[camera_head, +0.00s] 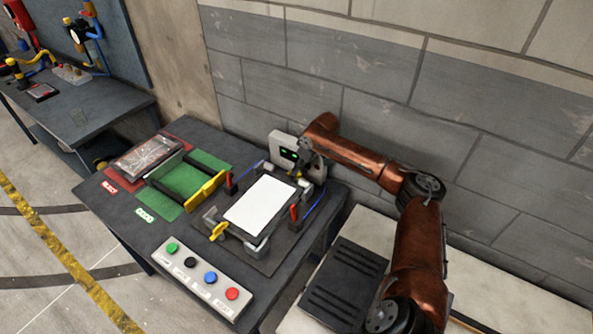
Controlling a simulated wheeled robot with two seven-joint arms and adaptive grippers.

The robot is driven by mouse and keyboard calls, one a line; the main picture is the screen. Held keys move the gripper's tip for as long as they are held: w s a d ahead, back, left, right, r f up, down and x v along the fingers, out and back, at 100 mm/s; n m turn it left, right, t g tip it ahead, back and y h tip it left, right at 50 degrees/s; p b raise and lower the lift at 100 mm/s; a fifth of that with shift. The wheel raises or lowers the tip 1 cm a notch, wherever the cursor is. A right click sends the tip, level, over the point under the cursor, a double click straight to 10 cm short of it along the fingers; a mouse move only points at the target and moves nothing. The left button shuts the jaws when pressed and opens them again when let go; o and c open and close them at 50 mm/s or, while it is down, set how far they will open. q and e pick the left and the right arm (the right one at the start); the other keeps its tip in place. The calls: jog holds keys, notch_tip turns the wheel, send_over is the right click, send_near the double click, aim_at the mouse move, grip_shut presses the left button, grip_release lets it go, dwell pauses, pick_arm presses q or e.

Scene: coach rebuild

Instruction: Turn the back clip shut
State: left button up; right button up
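A dark fixture (225,249) on the grey table holds a flat part with a white face (260,205). A yellow clip (217,231) shows at its front left corner. Red-handled levers stand at its left (230,182) and right (294,214) sides. My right gripper (306,171) is at the back of the fixture, at the far edge of the white-faced part. It covers that area, so I cannot make out the back clip or whether the gripper touches it. The fingers are too small and dark to tell open from shut. My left gripper is not in view.
A grey box with green lights (284,149) stands behind the fixture, close to my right gripper. A button panel (201,278) lies in front. A green mat (208,163) with a black and yellow frame and a red mat (120,181) are left. A block wall (390,110) rises behind.

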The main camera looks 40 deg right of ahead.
jog(key=shift+w+f, duration=0.15)
jog(key=shift+f, duration=0.35)
jog(key=shift+c, duration=0.6)
grip_shut()
